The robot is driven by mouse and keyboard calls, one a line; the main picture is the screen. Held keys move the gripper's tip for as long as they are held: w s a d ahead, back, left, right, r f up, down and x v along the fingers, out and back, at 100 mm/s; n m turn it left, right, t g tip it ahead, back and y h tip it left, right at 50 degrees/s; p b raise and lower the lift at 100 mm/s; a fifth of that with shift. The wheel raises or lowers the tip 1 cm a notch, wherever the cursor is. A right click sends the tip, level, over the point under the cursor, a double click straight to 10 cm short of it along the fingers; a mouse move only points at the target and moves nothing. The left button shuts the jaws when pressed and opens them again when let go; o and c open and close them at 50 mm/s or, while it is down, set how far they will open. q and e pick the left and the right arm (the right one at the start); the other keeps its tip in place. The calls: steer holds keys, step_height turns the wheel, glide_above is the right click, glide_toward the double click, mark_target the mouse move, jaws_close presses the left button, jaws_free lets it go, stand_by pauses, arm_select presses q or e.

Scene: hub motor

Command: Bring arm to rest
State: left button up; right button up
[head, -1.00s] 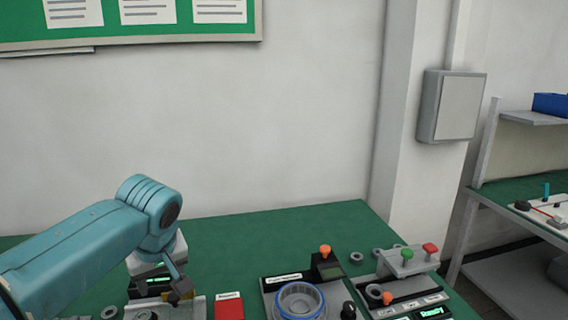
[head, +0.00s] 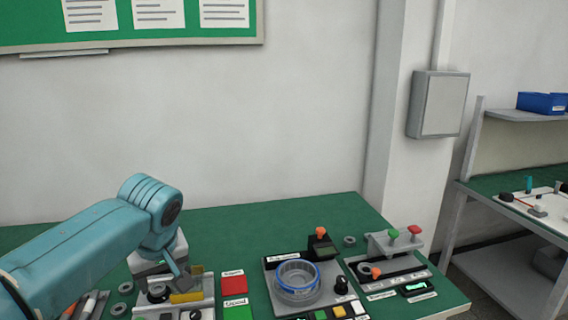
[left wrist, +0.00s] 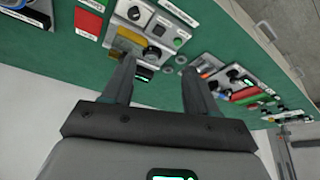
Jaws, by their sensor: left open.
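My left arm comes in from the left in the head view, with its left gripper (head: 180,272) over the left part of the green table (head: 220,222). In the left wrist view the two dark fingers of this gripper (left wrist: 155,75) stand wide apart with nothing between them. A grey fixture with a yellow block (head: 187,297) lies below and beside the gripper; the arm partly hides it. My right gripper is in neither view.
A station with a blue-rimmed round bowl (head: 297,281) stands mid-table. A grey fixture with red and green knobs (head: 395,243) is to its right. Red (head: 233,284) and green (head: 238,312) labelled plates lie left of the bowl. The table's back middle is clear.

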arm_select(q)
steer(key=s+d+f+m+g+h, duration=0.15)
steer(key=d+f, duration=0.25)
steer(key=f, duration=0.9)
steer(key=s+d+f+m+g+h, duration=0.1)
steer(key=s+d+f+m+h, duration=0.2)
steer(key=f, duration=1)
steer(key=s+d+f+h, duration=0.1)
steer(key=s+d+f, duration=0.1)
steer(key=s+f, duration=0.6)
steer(key=s+d+f+h+p, duration=0.1)
steer(key=s+d+f, duration=0.1)
steer(key=s+f, duration=0.7)
steer(key=s+g, duration=0.1)
steer(key=s, duration=0.3)
steer(key=shift+s+m, duration=0.35)
steer(key=shift+s, duration=0.05)
